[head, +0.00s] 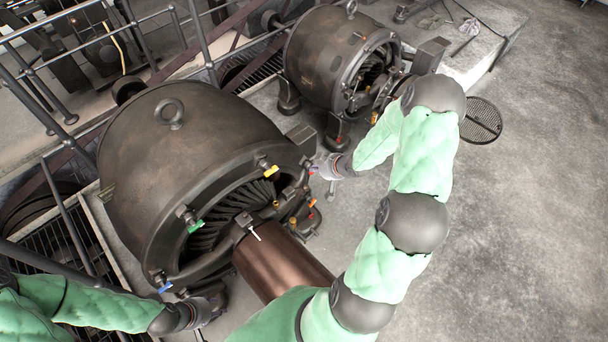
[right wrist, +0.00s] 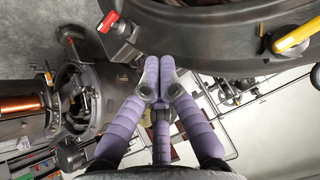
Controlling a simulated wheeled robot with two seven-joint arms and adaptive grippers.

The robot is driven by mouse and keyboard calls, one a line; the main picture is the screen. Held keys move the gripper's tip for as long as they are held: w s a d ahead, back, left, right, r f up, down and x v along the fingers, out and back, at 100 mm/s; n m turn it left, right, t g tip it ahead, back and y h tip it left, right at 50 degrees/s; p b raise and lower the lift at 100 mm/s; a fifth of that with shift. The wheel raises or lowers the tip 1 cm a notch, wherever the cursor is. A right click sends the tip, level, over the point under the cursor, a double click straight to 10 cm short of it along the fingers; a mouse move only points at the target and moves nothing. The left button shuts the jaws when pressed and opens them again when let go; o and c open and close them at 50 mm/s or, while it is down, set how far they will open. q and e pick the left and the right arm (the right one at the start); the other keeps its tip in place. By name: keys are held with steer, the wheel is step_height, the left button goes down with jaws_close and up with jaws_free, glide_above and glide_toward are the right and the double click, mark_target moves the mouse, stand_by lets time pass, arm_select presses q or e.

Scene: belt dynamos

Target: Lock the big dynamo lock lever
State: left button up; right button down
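The big dynamo (head: 185,130) is the dark, round machine at left in the head view. Coloured levers sit around its front ring: a yellow lever (head: 270,170), a green lever (head: 196,227), a blue lever (head: 165,288) and a red lever (head: 313,169). I cannot tell which is the lock lever. My right gripper (head: 324,167) is at the ring's right side, by the red lever. In the right wrist view its purple fingertips (right wrist: 160,78) are together with nothing seen between them; a red-handled lever (right wrist: 108,22) is up and left. My left gripper (head: 212,306) is low, near the blue lever, fingers unclear.
A smaller dynamo (head: 335,55) stands behind, to the right. A brown shaft (head: 278,262) comes out of the big dynamo between my arms. Metal railings (head: 75,215) run along the left. The concrete floor (head: 520,230) at right is clear, with a round drain cover (head: 481,121).

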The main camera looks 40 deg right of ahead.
steer(key=b, duration=0.5)
glide_above(308, 187)
steer(key=w, duration=0.4)
step_height(308, 187, down, 8)
steer(key=s+f+b, duration=0.1)
steer(key=s+f, duration=0.1)
steer(key=shift+s+f, duration=0.25)
steer(key=shift+f, duration=0.15)
steer(key=shift+s+f, duration=0.3)
steer(key=shift+s, duration=0.3)
steer(key=shift+s+f, duration=0.3)
steer(key=shift+s, duration=0.3)
steer(key=shift+s+d+f, duration=0.1)
steer(key=shift+s+f, duration=0.1)
steer(key=shift+s, duration=0.05)
